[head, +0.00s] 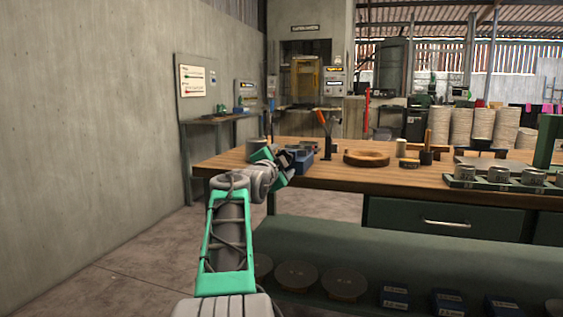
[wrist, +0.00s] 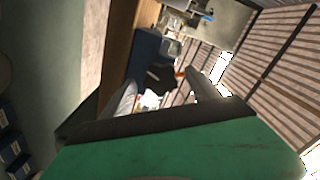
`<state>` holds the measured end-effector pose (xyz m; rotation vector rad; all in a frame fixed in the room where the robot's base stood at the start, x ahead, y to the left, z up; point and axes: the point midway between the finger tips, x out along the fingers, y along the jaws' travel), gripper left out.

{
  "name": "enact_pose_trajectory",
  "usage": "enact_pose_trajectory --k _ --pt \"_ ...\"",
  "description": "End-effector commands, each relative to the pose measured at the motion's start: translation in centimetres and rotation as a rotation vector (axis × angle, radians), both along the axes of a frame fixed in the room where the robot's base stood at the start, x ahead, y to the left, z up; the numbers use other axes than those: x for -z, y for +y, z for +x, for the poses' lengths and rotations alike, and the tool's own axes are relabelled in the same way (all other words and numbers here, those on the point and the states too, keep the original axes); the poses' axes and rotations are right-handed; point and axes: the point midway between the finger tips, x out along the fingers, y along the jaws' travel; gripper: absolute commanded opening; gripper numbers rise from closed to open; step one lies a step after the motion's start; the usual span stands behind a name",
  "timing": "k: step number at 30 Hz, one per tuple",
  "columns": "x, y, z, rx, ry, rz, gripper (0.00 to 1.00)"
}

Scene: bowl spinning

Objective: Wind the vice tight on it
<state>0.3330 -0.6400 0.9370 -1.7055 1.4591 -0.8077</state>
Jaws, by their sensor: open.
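A blue block-like body (head: 303,164), which looks like the vice, sits at the left front of the wooden bench. My gripper (head: 290,158) is in front of it and covers part of it. In the wrist view the blue body (wrist: 147,52) shows beyond my open fingers (wrist: 160,82), with a black part (wrist: 160,78) between them. I cannot tell whether the fingers touch that part. No winding handle can be made out clearly, and what lies between the vice jaws is hidden.
An orange-handled lever (head: 321,118) stands just behind the blue body. A round wooden piece (head: 366,159) lies to the right, and a green tray (head: 500,183) holds several metal cups. Bare bench top (head: 345,172) lies between.

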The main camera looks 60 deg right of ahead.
Motion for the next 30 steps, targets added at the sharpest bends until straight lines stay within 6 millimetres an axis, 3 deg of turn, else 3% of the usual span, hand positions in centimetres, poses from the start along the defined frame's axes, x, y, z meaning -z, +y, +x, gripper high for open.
enact_pose_trajectory --k 8,21,30 --pt "-0.2 0.5 0.0 -0.001 0.000 -0.003 0.70" --pt "-0.2 7.5 -1.1 -0.001 0.000 0.000 0.70" --pt "0.0 7.7 -1.2 0.000 0.000 0.000 0.70"
